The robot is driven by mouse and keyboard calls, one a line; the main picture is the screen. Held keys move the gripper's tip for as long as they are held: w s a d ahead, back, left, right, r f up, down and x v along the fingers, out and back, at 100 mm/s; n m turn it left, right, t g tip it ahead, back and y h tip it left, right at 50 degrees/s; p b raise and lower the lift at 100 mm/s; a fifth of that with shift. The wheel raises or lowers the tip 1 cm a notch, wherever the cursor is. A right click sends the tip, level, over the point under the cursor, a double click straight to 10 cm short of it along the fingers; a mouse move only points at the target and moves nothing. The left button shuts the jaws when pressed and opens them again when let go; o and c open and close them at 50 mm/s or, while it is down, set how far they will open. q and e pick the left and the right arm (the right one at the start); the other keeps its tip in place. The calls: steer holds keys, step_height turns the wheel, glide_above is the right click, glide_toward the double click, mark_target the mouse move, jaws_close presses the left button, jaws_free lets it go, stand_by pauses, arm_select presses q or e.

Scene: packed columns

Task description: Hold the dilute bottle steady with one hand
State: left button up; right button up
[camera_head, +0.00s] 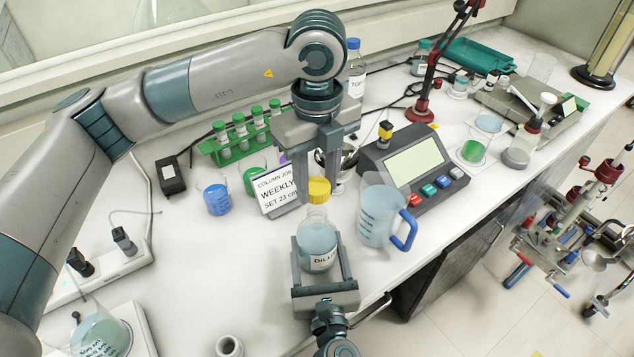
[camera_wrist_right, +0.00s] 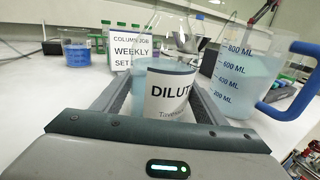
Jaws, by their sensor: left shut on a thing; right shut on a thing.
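The dilute bottle (camera_head: 317,240) is a clear flask with pale blue liquid, a white label reading "DILU" and a yellow cap (camera_head: 319,189). It stands upright near the front edge of the bench. My right gripper (camera_head: 320,248) is shut on its body, one finger on each side. The right wrist view shows the bottle's label (camera_wrist_right: 168,97) between the fingers; its cap is out of that view. My left gripper (camera_head: 316,185) points down from above, with its fingers at the yellow cap, shut on it. The exact contact there is partly hidden.
A beaker with a blue handle (camera_head: 380,217) stands close to the right of the bottle. A "weekly" sign (camera_head: 277,190) and a small beaker of blue liquid (camera_head: 217,199) are to the left. A grey device with a screen (camera_head: 413,168) and a green tube rack (camera_head: 207,148) stand behind.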

mark_target(317, 185)
steer(key=o, duration=2.1)
steer(key=shift+o, duration=0.2)
steer(key=shift+s, duration=0.1)
arm_select(q)
step_height(317, 185, down, 4)
steer(key=b, duration=0.3)
steer(key=shift+r, duration=0.25)
arm_select(e)
steer(key=s, duration=0.3)
steer(key=s+d, duration=0.1)
steer(key=s, duration=0.6)
steer(key=shift+s+d+f, duration=0.15)
steer(key=shift+s+d, duration=0.1)
steer(key=shift+s, duration=0.15)
arm_select(q)
steer(key=shift+f+b, duration=0.1)
steer(key=shift+b, duration=0.25)
arm_select(e)
steer(key=shift+s+d, duration=0.1)
steer(key=shift+s, duration=0.4)
